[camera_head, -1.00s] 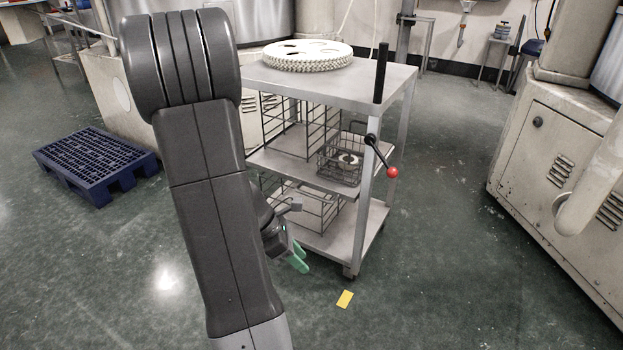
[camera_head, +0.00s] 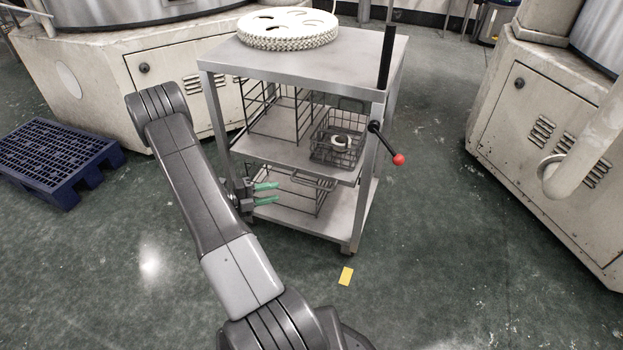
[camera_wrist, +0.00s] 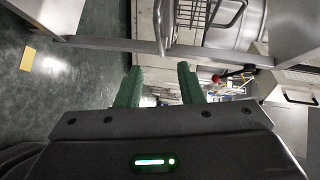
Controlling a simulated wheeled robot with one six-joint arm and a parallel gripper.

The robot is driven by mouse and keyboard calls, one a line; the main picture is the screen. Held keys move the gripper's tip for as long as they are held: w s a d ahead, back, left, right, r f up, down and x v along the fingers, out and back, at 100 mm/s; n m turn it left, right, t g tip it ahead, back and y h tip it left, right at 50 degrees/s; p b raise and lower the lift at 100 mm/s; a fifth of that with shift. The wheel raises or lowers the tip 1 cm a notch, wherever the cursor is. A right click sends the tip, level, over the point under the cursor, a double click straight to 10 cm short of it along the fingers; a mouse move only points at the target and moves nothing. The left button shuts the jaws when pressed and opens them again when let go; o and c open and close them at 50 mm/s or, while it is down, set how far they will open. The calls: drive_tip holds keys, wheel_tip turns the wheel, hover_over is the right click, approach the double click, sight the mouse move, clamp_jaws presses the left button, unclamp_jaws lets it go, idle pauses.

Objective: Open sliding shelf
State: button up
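A grey metal cart (camera_head: 290,64) has a top and two lower levels. A dark wire-frame shelf (camera_head: 298,204) with a front handle (camera_head: 313,181) sits at the lowest level and looks pushed in. My gripper (camera_head: 266,193) is at the cart's left front, its green fingers pointing right towards this wire shelf. The fingers are apart with nothing between them. In the wrist view, my gripper (camera_wrist: 161,80) is open, and a metal bar shaped like a handle (camera_wrist: 160,28) is ahead of the fingertips. I cannot tell the exact gap to it.
A wire basket (camera_head: 323,154) holding a pale ring stands on the middle level. A white toothed disc (camera_head: 288,30) lies on top. A red-knobbed lever (camera_head: 397,159) sticks out at right. A blue pallet (camera_head: 40,150) is at left. The floor in front is mostly clear.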

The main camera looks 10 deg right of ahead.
sight(311, 185)
drive_tip(key=b+x, duration=0.3)
drive_tip(key=x, duration=1)
drive_tip(key=shift+w+d+b, duration=0.1)
drive_tip(key=shift+d+b, duration=0.25)
clamp_jaws()
